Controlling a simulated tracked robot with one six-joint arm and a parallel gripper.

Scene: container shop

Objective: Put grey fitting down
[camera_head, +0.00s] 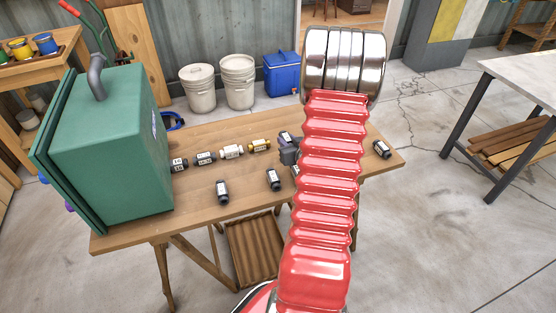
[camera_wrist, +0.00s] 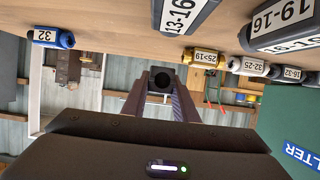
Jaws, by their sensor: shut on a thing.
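The grey fitting (camera_wrist: 161,81) shows dark, with a hollow round end, between my two fingertips in the wrist view. My gripper (camera_wrist: 160,88) is shut on it. The wrist view is upside down, so the wooden table lies along its top. In the head view my red arm hides most of the gripper.
Several labelled fittings lie on the table, among them a yellow one (camera_head: 260,146), a white one (camera_head: 231,151) and dark ones (camera_head: 222,190) (camera_head: 273,180). Another dark fitting (camera_head: 381,149) lies right of my arm. A green case (camera_head: 110,140) fills the table's left end. The front-left tabletop is clear.

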